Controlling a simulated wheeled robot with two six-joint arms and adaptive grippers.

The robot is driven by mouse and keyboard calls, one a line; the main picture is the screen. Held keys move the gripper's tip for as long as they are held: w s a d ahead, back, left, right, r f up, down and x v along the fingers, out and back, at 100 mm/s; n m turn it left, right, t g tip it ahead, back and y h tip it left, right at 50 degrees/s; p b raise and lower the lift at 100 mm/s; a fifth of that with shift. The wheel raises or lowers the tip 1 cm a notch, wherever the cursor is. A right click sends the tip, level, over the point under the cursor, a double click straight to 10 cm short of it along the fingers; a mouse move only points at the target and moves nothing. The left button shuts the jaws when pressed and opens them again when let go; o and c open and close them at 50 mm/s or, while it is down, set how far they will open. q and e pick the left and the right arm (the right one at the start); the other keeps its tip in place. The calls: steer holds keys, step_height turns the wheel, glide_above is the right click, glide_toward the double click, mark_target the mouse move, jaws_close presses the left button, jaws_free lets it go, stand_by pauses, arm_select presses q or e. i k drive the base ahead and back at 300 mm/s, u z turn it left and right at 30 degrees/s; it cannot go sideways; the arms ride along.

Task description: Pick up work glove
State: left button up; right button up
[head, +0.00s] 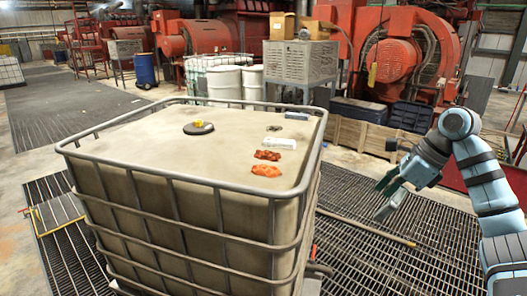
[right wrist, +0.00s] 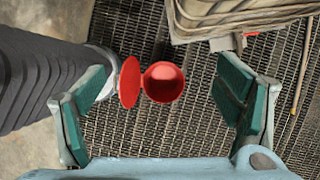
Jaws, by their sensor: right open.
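Two crumpled glove-like things lie on the flat top of the caged tank (head: 140,135), near its right edge in the head view. The nearer one is a bright orange glove (head: 267,170); the one just behind it is a darker red-orange glove (head: 267,155). I cannot tell which is the work glove. My right gripper (head: 386,196) is to the right of the tank, apart from both gloves and lower than the tank top. In the right wrist view my right gripper (right wrist: 163,86) is open, with nothing between its green-padded fingers. My left gripper is not in view.
A white packet (head: 280,143), a small dark item (head: 296,116) and a dark disc with a yellow part (head: 199,128) also lie on the tank top. The raised cage rail (head: 314,150) edges it. In the right wrist view a red cup-shaped thing (right wrist: 164,82) is below, over floor grating.

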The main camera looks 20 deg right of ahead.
mark_target(271, 156)
steer(key=i, duration=1.85)
steer(key=z, duration=0.4)
